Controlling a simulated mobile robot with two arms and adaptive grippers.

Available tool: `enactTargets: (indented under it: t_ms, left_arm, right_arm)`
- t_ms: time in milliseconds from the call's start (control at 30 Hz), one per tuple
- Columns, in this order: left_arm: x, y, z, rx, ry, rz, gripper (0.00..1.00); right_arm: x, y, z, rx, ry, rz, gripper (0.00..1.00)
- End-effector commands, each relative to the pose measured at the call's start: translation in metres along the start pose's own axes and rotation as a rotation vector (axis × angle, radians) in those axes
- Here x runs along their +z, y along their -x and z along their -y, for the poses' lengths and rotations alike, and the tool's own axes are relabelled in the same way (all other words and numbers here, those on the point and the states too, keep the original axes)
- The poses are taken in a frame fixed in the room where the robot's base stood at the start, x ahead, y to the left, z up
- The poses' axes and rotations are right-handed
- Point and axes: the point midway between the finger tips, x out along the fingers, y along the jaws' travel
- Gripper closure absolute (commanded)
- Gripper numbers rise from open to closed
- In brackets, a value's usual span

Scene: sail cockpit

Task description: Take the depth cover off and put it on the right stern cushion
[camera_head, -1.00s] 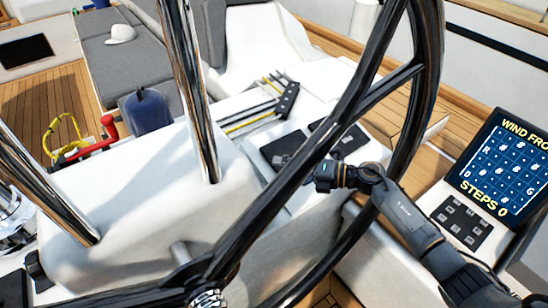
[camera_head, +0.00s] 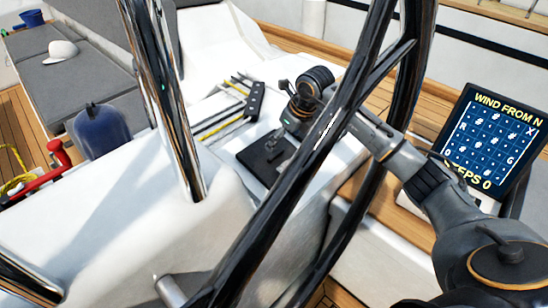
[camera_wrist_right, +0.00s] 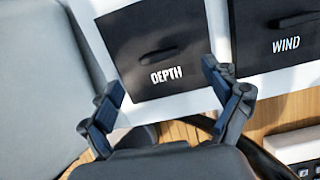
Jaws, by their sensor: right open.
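The depth cover (camera_wrist_right: 160,55) is a dark square lid with a ridge handle and the word DEPTH, seated on a white panel in the right wrist view. In the head view it is the dark square (camera_head: 258,162) on the console, partly behind my right gripper (camera_head: 290,122) and the wheel. My right gripper (camera_wrist_right: 163,88) is open; its fingers are spread at the cover's lower edge, with nothing between them. Whether they touch it I cannot tell. Grey cushions (camera_head: 70,85) lie at the upper left; which is the right stern one is unclear. My left gripper is out of view.
The wind cover (camera_wrist_right: 285,35) sits beside the depth cover. The black steering wheel (camera_head: 330,130) and a chrome post (camera_head: 165,100) cross the view. A white cap (camera_head: 62,50) lies on the cushions. A display (camera_head: 490,135) stands at the right.

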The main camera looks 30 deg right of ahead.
Motion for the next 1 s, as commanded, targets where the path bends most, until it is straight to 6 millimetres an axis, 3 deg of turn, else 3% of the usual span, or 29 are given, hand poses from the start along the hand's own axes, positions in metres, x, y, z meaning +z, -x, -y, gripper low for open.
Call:
enactTargets:
  t_ms: [267,533,867,1000]
  left_arm:
    - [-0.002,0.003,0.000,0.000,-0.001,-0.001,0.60]
    - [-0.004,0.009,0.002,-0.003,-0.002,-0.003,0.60]
    - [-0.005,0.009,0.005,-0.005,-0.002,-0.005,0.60]
    - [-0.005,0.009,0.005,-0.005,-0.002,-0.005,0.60]
  right_arm:
    - [0.000,-0.024,-0.002,0.003,0.000,-0.001,0.11]
    - [-0.002,-0.062,-0.003,0.004,-0.001,0.000,0.11]
    - [-0.002,-0.071,-0.002,0.001,0.001,0.002,0.11]
    - [-0.002,-0.071,-0.002,0.001,0.001,0.001,0.40]
